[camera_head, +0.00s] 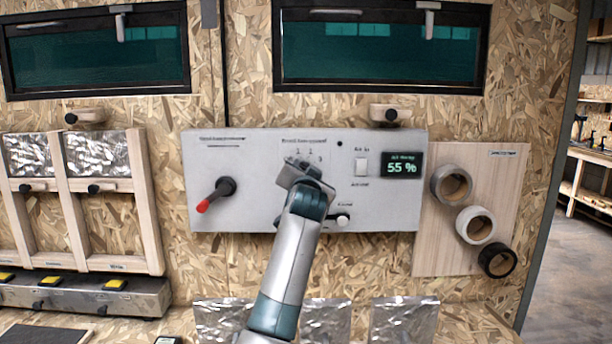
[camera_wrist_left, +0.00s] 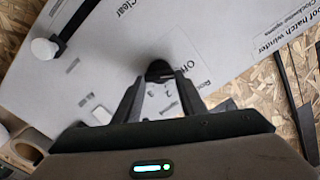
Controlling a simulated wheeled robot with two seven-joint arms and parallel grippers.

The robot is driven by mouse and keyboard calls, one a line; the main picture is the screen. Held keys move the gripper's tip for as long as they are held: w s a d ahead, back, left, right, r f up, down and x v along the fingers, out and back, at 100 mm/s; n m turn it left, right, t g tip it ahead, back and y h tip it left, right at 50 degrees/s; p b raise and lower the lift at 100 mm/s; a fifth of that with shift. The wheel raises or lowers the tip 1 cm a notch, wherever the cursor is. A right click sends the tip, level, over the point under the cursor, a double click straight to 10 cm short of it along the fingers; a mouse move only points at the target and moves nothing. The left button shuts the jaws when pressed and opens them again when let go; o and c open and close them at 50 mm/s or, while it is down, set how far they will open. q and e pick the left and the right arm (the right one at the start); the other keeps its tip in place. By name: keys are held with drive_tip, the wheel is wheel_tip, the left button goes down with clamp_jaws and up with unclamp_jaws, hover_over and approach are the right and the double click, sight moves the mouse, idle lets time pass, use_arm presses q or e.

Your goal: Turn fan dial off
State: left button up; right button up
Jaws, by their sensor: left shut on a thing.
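The grey control panel (camera_head: 260,215) is fixed to the chipboard wall; it also shows tilted in the left wrist view (camera_wrist_left: 90,75). The fan dial is hidden behind my gripper in the head view, below a printed label with numbers. In the left wrist view it is a small black knob (camera_wrist_left: 158,70) between the fingertips. My left gripper (camera_head: 305,172) is shut on this knob, and it also shows in the left wrist view (camera_wrist_left: 160,82). The dial's pointer setting cannot be made out. My right gripper is not in view.
A red-tipped black lever (camera_head: 216,193) is left of my gripper. A white rocker switch (camera_head: 361,164), a display reading 55 % (camera_head: 403,165) and a white-tipped knob (camera_head: 342,219) are to its right. Tape rolls (camera_head: 475,225) hang further right. Dark windows (camera_head: 380,45) are above.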

use_arm(q)
drive_tip(key=shift+f, duration=0.2)
idle(0.3)
drive_tip(key=o, duration=1)
drive_tip(key=shift+c, duration=0.2)
drive_tip(key=shift+o, duration=0.5)
drive_tip(key=shift+r, duration=0.1)
drive_tip(key=shift+s, duration=0.1)
